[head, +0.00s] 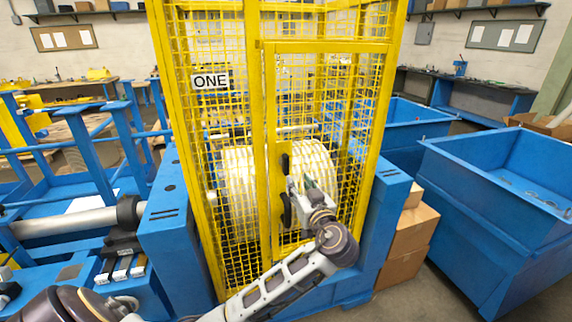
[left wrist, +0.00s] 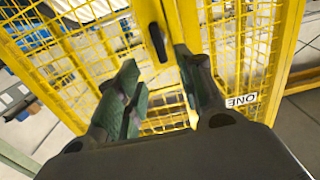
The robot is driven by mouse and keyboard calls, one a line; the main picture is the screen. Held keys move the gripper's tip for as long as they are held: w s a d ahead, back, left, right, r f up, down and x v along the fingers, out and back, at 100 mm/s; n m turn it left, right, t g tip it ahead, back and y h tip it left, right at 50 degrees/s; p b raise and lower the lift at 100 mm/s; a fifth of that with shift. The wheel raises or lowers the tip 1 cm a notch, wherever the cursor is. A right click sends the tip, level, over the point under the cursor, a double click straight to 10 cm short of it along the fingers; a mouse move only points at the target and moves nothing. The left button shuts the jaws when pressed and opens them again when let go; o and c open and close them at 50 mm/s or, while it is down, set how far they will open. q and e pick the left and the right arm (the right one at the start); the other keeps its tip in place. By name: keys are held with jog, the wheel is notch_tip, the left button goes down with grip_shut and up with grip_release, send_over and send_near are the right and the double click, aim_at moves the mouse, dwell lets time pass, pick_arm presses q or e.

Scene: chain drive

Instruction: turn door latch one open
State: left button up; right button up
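The yellow mesh cage (head: 255,120) carries a white sign reading ONE (head: 210,81). Its door (head: 330,47) looks closed. Two black parts sit on the yellow plate at the door's left edge, an upper one (head: 285,163) and a lower one (head: 286,210). I cannot tell which is the latch. My left gripper (head: 303,188) is in front of the plate, close to both parts. In the left wrist view my left gripper (left wrist: 165,92) has its fingers apart with nothing between them. A black handle (left wrist: 157,43) shows beyond the fingertips. My right gripper is not in view.
A white drum (head: 240,185) stands inside the cage. Blue frames and machinery (head: 175,215) fill the left side.

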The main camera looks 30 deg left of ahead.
aim_at(287, 165)
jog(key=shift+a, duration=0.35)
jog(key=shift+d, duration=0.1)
pick_arm(q)
jog(key=p+x, duration=0.3)
jog(key=x, duration=0.8)
jog(key=shift+w+a+r, duration=0.1)
jog(key=shift+w+a, duration=0.15)
jog(key=shift+x, duration=1.05)
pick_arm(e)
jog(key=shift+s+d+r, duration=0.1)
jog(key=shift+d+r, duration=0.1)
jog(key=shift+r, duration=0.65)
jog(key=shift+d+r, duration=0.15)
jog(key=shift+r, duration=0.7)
